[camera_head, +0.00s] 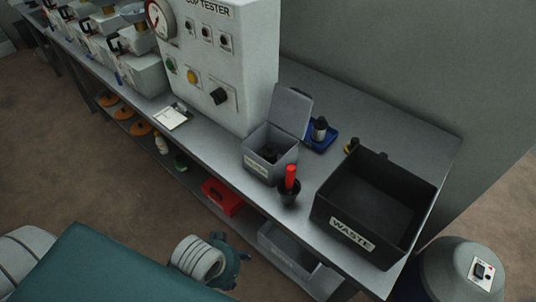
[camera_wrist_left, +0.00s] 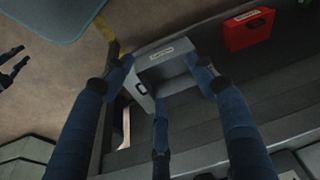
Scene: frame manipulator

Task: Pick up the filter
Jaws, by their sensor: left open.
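I cannot clearly identify a filter in either view. Dark fingers (camera_wrist_left: 14,68) at the left edge may be my right gripper.
A black waste bin (camera_head: 350,234) stands at the bench's right end. A black cup with a red item (camera_head: 291,178) stands near the front edge. A blue tray (camera_head: 326,143) with a dark bottle lies behind. A red case (camera_head: 222,196) is on the lower shelf.

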